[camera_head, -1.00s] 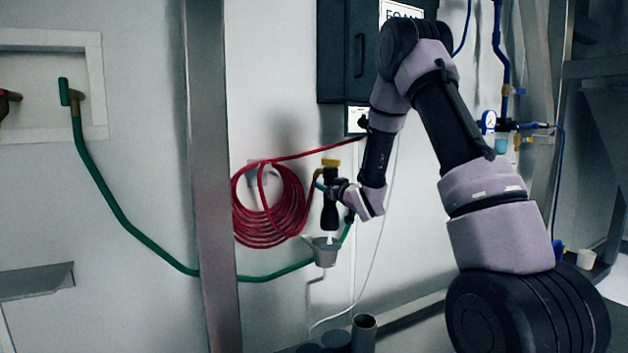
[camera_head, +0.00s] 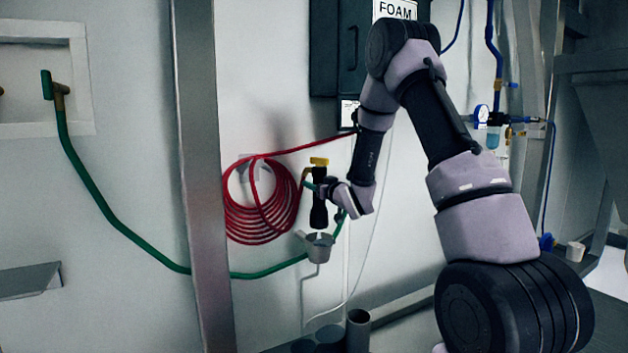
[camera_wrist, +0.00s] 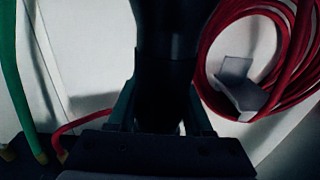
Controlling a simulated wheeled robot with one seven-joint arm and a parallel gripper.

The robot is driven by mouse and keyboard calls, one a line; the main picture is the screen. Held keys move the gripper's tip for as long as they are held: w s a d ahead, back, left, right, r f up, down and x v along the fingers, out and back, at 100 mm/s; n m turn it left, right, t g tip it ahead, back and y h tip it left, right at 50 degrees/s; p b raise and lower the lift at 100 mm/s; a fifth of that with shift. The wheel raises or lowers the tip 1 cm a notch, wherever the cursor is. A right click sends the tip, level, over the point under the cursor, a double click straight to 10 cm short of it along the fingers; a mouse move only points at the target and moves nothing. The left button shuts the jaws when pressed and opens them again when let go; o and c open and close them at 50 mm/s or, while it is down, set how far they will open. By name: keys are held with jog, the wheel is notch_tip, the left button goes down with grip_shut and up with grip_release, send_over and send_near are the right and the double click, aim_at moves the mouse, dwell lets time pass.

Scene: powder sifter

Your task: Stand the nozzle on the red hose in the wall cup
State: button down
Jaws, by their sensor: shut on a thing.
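The nozzle (camera_head: 319,212) is black with a yellow top and hangs upright in my gripper (camera_head: 322,188). My gripper is shut on its body. In the wrist view the dark nozzle (camera_wrist: 170,40) stands between the two fingers (camera_wrist: 168,112) and hides what lies behind it. The red hose (camera_head: 262,203) hangs in a coil on the wall, left of the nozzle, and also shows in the wrist view (camera_wrist: 296,50). The grey wall cup (camera_head: 319,250) is just below the nozzle. A pale tip shows at the cup's mouth; I cannot tell whether it is inside the rim.
A green hose (camera_head: 115,215) runs along the wall and passes near the cup. A metal post (camera_head: 207,200) stands left of the coil. Upright pipes (camera_head: 358,330) stand on the floor below the cup. A dark cabinet (camera_head: 337,50) hangs above.

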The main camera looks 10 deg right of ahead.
jog(key=shift+f, duration=5.6)
jog(key=shift+c, duration=1.1)
grip_release()
jog(key=shift+f, duration=0.1)
jog(key=v, duration=1)
jog(key=shift+s+d, duration=0.15)
jog(key=shift+s, duration=0.25)
